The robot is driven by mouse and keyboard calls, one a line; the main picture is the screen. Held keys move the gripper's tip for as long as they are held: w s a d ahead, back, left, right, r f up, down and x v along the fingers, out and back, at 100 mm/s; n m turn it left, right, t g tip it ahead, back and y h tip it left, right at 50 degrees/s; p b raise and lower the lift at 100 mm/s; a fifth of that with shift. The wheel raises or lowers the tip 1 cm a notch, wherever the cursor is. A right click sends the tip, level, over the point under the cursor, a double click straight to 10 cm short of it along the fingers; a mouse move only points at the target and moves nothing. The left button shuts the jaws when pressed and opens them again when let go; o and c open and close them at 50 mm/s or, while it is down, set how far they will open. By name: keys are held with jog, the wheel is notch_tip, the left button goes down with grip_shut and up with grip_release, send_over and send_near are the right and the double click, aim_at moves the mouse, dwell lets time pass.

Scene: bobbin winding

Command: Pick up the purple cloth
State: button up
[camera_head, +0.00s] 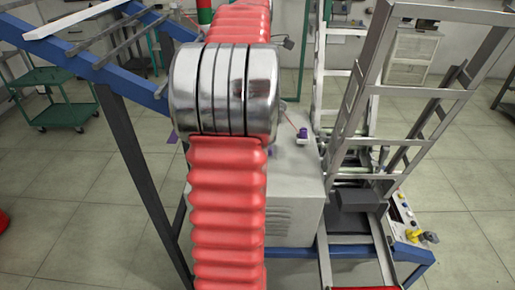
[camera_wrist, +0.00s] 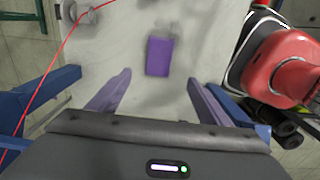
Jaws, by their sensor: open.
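The purple cloth (camera_wrist: 158,57) shows in the wrist view as a small rectangle lying flat on the pale machine top (camera_wrist: 190,40). My gripper (camera_wrist: 160,77) is open, with its two fingers spread at either side of the picture's middle. The cloth lies ahead of and between the fingertips, and neither finger appears to touch it. I cannot tell the height of the fingers above it. In the head view my arm hides most of the gripper, and I cannot make out the cloth for sure.
A thin red thread (camera_wrist: 50,68) crosses the left of the wrist view. In the head view a small purple piece on a white base (camera_head: 303,133) stands on the grey machine (camera_head: 296,205). A metal ladder-like frame (camera_head: 380,110) rises at right. A blue beam (camera_head: 55,55) runs at left.

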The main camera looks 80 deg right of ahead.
notch_tip(320, 180, down, 8)
jog(key=shift+f, duration=0.25)
jog(key=shift+f, duration=0.1)
dwell(0.4)
jog(key=shift+s+d+f, duration=0.1)
jog(key=shift+s+f, duration=0.05)
jog(key=shift+f, duration=1.15)
jog(key=shift+s+d+f, duration=0.1)
jog(key=shift+f, duration=1.15)
jog(key=shift+c, duration=0.4)
jog(key=c, duration=1)
